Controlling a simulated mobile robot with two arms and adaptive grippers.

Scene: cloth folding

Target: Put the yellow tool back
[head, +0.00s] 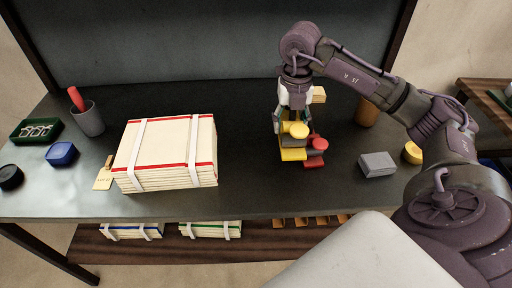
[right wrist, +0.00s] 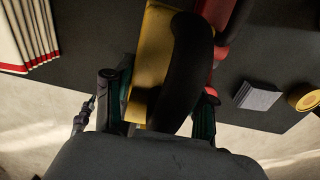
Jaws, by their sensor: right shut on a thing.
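The yellow tool (head: 293,154) is at the right-centre of the table in the head view, in the jaws of my right gripper (head: 294,118). My right gripper points down from above and is shut on it. In the right wrist view the yellow tool (right wrist: 153,45) lies between the two fingers (right wrist: 157,105), with a curved black part along its right side. A red tool (head: 316,152) is close beside it on the right; it also shows in the right wrist view (right wrist: 222,30). I cannot tell whether the two touch, or whether the yellow tool touches the table. My left gripper is not in view.
A strapped cloth stack (head: 170,150) lies to the left. Left of it are a grey cup (head: 90,122), a blue box (head: 62,154) and a green tray (head: 36,131). A grey block (head: 377,164), a yellow roll (head: 412,153) and an orange cup (head: 367,113) stand to the right.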

